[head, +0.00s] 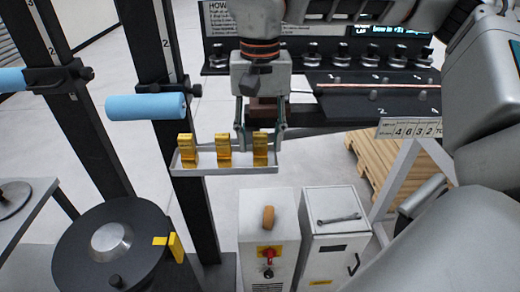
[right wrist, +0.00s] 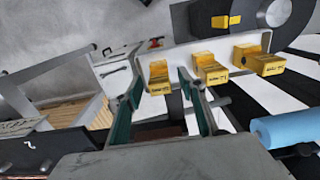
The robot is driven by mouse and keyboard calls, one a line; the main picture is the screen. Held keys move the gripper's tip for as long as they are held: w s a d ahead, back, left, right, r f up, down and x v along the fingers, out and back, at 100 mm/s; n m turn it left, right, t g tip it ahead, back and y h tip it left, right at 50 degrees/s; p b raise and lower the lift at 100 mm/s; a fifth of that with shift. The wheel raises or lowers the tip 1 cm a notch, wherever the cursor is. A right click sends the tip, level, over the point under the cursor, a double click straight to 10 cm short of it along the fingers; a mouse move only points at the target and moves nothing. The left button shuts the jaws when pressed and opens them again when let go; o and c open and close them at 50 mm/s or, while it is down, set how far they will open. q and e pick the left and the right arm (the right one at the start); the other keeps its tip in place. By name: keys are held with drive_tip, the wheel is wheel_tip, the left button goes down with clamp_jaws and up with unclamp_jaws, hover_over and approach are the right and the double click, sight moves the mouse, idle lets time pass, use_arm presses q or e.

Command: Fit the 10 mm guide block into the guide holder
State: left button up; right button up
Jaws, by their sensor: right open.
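Three yellow guide blocks stand in a row on a pale tray (head: 225,171) in the head view: a left one (head: 188,150), a middle one (head: 222,150) and a right one (head: 260,148). Their labels are too small to read, so I cannot tell which is 10 mm. My right gripper (head: 261,145) is open and points down, its fingers on either side of the right block in the picture. In the right wrist view that block (right wrist: 158,76) shows just beyond the open fingertips (right wrist: 159,82). I cannot identify the guide holder for certain. My left gripper is out of view.
A black round machine (head: 112,250) with a yellow piece (head: 174,246) at its edge stands at lower left. Two white cabinets (head: 335,240) stand below, one with a wrench on top. A dark bench (head: 380,100) lies behind.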

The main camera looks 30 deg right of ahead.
clamp_jaws()
drive_tip(key=shift+r, duration=0.15)
